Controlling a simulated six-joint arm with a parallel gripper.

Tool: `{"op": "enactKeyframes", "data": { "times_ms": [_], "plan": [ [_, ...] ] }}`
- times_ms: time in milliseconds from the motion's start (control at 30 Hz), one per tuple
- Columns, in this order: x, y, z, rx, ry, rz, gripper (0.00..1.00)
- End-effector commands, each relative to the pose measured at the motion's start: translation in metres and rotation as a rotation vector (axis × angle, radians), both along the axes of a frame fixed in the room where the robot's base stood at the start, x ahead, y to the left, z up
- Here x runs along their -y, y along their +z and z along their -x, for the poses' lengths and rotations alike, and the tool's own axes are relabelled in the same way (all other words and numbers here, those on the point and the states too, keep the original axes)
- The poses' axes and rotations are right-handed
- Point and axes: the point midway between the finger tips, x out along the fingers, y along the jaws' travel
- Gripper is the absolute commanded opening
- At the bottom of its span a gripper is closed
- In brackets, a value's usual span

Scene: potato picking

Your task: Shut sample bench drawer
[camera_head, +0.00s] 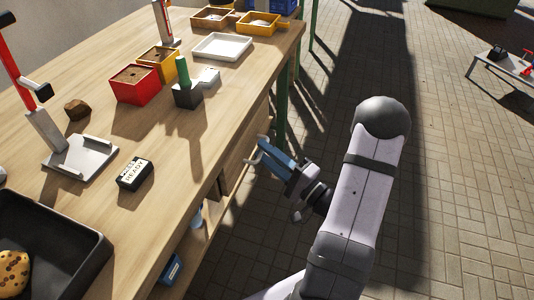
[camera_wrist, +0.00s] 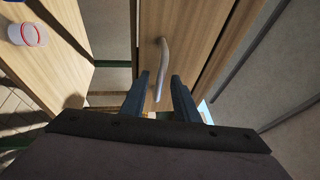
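The drawer front is a light wood panel (camera_wrist: 188,28) with a pale curved bar handle (camera_wrist: 161,68) in the wrist view. My gripper (camera_wrist: 162,76) has its two blue fingers apart, one on each side of the handle, with gaps visible. In the head view my gripper (camera_head: 263,150) is beside the right side of the sample bench (camera_head: 150,140), below its top, with the pale handle (camera_head: 251,161) at its fingertips. The bench top hides most of the drawer in the head view, so how far it stands open cannot be told there.
On the bench top are a red box (camera_head: 135,86), a white tray (camera_head: 222,47), a dark label block (camera_head: 135,173) and a black tray (camera_head: 45,240). A blue item (camera_head: 171,268) shows below the bench edge.

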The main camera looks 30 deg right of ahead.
Motion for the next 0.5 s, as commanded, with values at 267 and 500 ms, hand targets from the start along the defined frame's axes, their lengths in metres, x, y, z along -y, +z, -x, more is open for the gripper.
{"op": "enactKeyframes", "data": {
  "times_ms": [267, 500],
  "plan": [
    [0.006, -0.003, 0.010, -0.002, -0.005, 0.000, 0.28],
    [0.017, -0.008, 0.036, -0.002, -0.007, -0.001, 0.28]
  ]
}}
